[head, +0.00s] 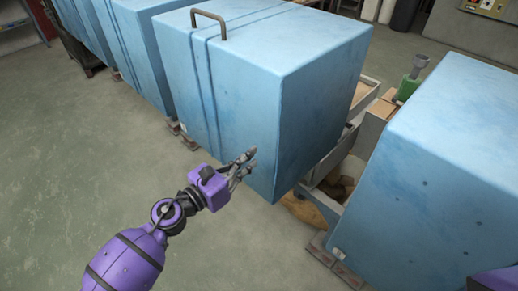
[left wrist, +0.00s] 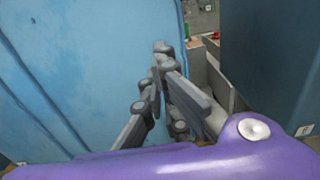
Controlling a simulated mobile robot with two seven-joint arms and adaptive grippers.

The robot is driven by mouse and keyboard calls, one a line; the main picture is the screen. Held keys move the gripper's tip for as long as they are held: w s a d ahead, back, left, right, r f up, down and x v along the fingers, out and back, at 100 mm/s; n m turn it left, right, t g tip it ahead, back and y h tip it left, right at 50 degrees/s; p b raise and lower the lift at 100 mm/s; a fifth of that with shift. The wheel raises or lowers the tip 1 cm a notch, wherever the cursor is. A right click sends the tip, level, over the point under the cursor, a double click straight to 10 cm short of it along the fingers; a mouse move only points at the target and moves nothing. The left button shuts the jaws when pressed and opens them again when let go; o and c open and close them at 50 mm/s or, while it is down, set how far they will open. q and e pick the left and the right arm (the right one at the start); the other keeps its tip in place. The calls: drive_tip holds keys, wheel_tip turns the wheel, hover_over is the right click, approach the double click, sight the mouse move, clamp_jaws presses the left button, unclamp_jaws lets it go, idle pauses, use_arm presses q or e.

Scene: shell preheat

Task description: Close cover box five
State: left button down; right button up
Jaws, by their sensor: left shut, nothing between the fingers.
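A large light-blue cover box (head: 310,110) with a bent metal handle (head: 209,22) on its top edge stands in the middle of the head view. Another blue box (head: 440,180) stands at the right, with a gap between them. I cannot read which box is number five. My left gripper (head: 247,160) is shut and empty, in front of the middle box's near face, close to its lower right corner. In the left wrist view the shut fingers (left wrist: 163,58) show against the blue face (left wrist: 60,75); whether they touch it is unclear. My right gripper is not in view.
In the gap are grey tray-like walls (head: 330,157), a brown lump (head: 341,187) and a green object (head: 408,88). More blue boxes (head: 140,45) stand at the upper left. Low brick-like blocks (head: 322,250) lie by the right box. The grey floor (head: 70,160) at left is clear.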

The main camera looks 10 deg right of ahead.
sight(266, 145)
use_arm(q)
drive_tip(key=shift+x, duration=2.1)
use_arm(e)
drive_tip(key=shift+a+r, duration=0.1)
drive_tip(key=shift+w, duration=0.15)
use_arm(q)
drive_tip(key=shift+d, duration=0.1)
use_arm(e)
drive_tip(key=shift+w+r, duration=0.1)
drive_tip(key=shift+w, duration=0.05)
